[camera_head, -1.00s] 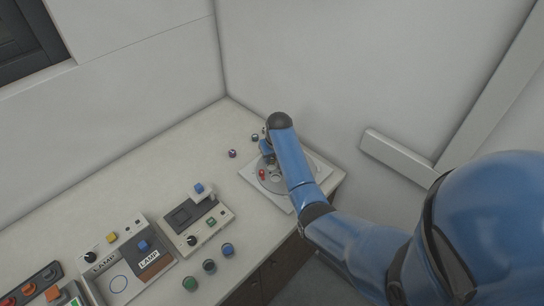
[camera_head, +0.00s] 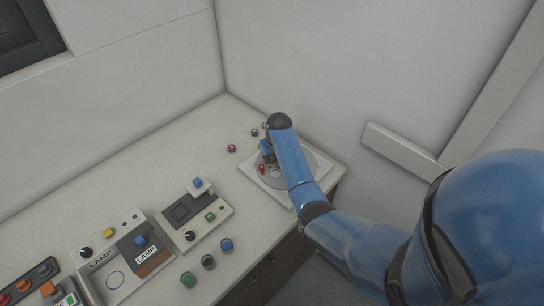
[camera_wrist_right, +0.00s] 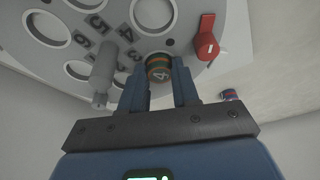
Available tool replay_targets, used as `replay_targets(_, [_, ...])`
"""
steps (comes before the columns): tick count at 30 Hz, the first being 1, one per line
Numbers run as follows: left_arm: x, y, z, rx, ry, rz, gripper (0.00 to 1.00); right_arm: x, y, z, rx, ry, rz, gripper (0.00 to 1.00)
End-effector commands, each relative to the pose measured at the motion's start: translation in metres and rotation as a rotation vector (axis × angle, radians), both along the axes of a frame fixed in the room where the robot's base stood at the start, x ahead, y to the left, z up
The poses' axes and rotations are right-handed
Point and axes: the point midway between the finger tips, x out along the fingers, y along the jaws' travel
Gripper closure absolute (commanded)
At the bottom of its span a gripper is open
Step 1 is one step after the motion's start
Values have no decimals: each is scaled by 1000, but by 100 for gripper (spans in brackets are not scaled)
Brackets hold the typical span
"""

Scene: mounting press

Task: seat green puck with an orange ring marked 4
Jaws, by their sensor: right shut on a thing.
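In the right wrist view my right gripper (camera_wrist_right: 160,88) is shut on the green puck with an orange ring (camera_wrist_right: 158,68), whose face shows a 4. The puck is at the edge of the grey round plate (camera_wrist_right: 200,75), near a round hole (camera_wrist_right: 152,14) next to the printed 4. I cannot tell whether it touches the plate. In the head view the round plate (camera_head: 300,178) sits on a pale base at the table's right corner. My right arm covers part of it and hides the puck. My left gripper is not in view.
A red lever (camera_wrist_right: 206,38) and a grey post (camera_wrist_right: 105,70) stand on the plate, either side of the puck. Two small pucks, one purplish (camera_head: 231,148) and one dark (camera_head: 255,132), lie beside the base. Control boxes (camera_head: 192,213) and several pucks (camera_head: 188,279) occupy the table's front left.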

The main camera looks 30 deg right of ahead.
Motion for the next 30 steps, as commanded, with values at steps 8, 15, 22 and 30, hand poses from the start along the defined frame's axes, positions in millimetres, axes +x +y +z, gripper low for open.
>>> replay_targets(8, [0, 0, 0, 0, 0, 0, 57, -3, 0, -4, 2, 9, -1, 40])
replay_targets(15, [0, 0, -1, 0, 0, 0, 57, -3, 1, -5, 2, 11, 0, 40])
replay_targets(22, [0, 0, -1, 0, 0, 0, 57, -6, 1, 10, 1, 6, 0, 40])
replay_targets(30, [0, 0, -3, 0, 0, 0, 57, -16, 2, 51, 0, 0, -1, 40])
